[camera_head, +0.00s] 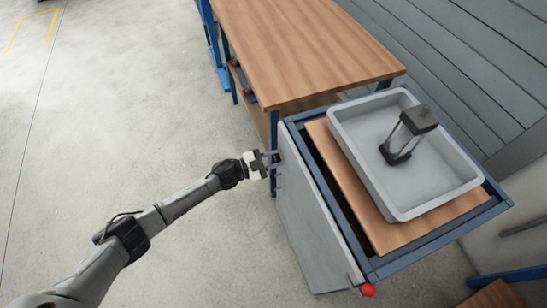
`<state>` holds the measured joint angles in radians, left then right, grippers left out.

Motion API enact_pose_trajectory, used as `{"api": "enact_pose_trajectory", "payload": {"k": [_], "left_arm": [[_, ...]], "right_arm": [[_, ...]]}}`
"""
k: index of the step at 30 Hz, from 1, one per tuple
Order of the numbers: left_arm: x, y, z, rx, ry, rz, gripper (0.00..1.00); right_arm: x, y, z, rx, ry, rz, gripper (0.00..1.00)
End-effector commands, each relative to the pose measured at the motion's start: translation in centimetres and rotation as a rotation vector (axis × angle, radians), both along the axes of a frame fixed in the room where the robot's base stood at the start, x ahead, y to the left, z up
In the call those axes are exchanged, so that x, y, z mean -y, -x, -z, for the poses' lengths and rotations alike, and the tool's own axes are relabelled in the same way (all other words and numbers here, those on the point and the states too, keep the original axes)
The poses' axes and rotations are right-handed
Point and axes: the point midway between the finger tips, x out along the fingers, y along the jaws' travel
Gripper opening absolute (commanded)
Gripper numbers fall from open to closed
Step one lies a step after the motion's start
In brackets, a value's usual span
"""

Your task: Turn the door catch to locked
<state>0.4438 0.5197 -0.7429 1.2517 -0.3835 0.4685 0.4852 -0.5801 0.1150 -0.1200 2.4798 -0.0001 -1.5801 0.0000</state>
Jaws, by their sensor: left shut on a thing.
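My left gripper (270,160) reaches in from the left and is at the far upper edge of a grey door panel (305,222) on the side of a blue-framed cabinet (348,244). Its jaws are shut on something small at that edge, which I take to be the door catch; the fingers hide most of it. I cannot tell which way the catch is turned. The door panel stands upright along the cabinet's left side.
A grey tray (352,150) with a dark frame-like object (408,133) in it sits on the cabinet's wooden top. A wooden workbench (300,45) stands behind. A red knob (367,290) is at the cabinet's near corner. Open concrete floor lies to the left.

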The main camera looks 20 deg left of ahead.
Motion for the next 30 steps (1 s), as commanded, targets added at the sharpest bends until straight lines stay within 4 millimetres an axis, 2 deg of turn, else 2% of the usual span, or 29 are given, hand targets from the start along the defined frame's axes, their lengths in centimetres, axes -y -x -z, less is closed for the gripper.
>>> {"api": "enact_pose_trajectory", "payload": {"k": [18, 30], "left_arm": [[-0.08, -0.09, -0.09, 0.406, -0.367, 0.001, 0.08], [-0.11, -0.09, -0.15, 0.548, -0.497, 0.0, 0.08]], "right_arm": [[0.18, 0.02, 0.18, 0.0, 0.007, -0.004, 0.43], [0.28, 0.01, 0.46, 0.0, 0.009, -0.006, 0.43]]}}
